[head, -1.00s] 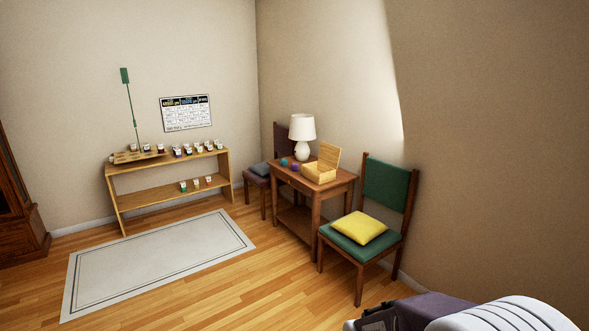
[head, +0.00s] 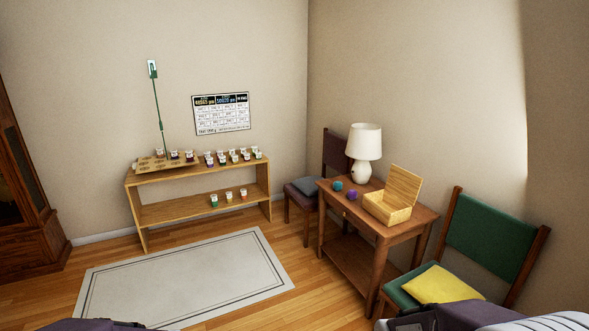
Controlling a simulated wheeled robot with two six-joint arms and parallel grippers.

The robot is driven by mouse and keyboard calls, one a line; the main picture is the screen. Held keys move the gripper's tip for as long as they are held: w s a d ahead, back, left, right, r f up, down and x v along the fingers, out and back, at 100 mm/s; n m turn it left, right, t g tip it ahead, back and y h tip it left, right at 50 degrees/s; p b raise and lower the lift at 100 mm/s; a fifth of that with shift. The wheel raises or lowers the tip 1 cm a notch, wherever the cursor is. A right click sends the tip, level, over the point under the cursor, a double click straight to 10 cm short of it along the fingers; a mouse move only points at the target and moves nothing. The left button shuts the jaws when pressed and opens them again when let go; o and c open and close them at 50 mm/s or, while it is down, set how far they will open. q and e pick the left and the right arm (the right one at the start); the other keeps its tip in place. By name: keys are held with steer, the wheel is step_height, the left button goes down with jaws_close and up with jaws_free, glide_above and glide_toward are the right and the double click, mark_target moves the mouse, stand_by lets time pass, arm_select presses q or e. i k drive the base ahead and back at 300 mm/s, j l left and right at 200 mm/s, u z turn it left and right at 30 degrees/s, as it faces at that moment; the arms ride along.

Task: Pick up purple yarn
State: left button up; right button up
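The purple yarn (head: 352,195) is a small round ball on the top of the wooden side table (head: 413,225). A teal ball (head: 337,186) lies just to its left. An open wooden box (head: 389,212) with its lid raised stands to its right. Parts of my arms show at the bottom edge of the head view, well short of the table. Neither gripper's fingertips can be seen.
A white lamp (head: 365,148) stands behind the balls. A green chair (head: 491,235) with a yellow cushion (head: 443,285) stands right of the table, and a purple chair (head: 334,160) behind it. A shelf (head: 193,209) holds small jars. The rug (head: 185,276) area is clear.

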mark_target(352, 194)
steer(key=i, duration=0.55)
steer(key=i+z, duration=0.15)
steer(key=i, duration=0.4)
steer(key=i+j, duration=0.15)
steer(key=i, duration=0.35)
steer(key=i+j+z, duration=0.1)
steer(key=i, duration=0.45)
steer(key=i+j+z, duration=0.1)
steer(key=i, duration=0.45)
steer(key=i+j, duration=0.2)
steer(key=i, duration=0.3)
steer(key=i+j+z, duration=0.1)
steer(key=i+z, duration=0.15)
steer(key=i, duration=0.15)
